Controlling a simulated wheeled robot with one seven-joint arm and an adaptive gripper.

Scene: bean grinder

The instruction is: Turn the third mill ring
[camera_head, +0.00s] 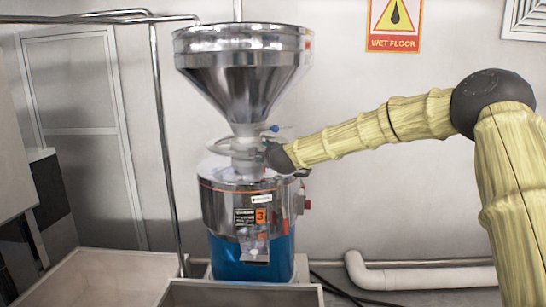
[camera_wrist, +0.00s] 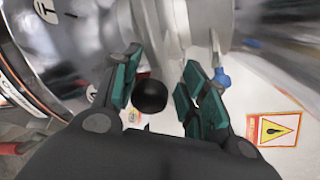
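The mill (camera_head: 248,205) has a polished hopper, a steel drum marked with an orange 3 and a blue base. Its pale ring (camera_head: 232,147) surrounds the neck between hopper and drum. A blue-tipped part (camera_head: 273,128) shows beside the ring. My gripper (camera_wrist: 162,62) is open at the right side of the neck. In the wrist view, a black ball knob (camera_wrist: 150,96) lies between the teal finger pads, with visible gaps on both sides. A blue knob (camera_wrist: 221,78) is just beyond the right finger. In the head view my dark wrist hides the fingers and part of the ring.
The steel hopper (camera_head: 243,70) stands above the ring. A vertical metal pipe (camera_head: 163,130) is at the left. Pale bins (camera_head: 95,278) stand at the front left. A white pipe (camera_head: 420,277) runs low along the right wall. Space right of the mill holds my arm.

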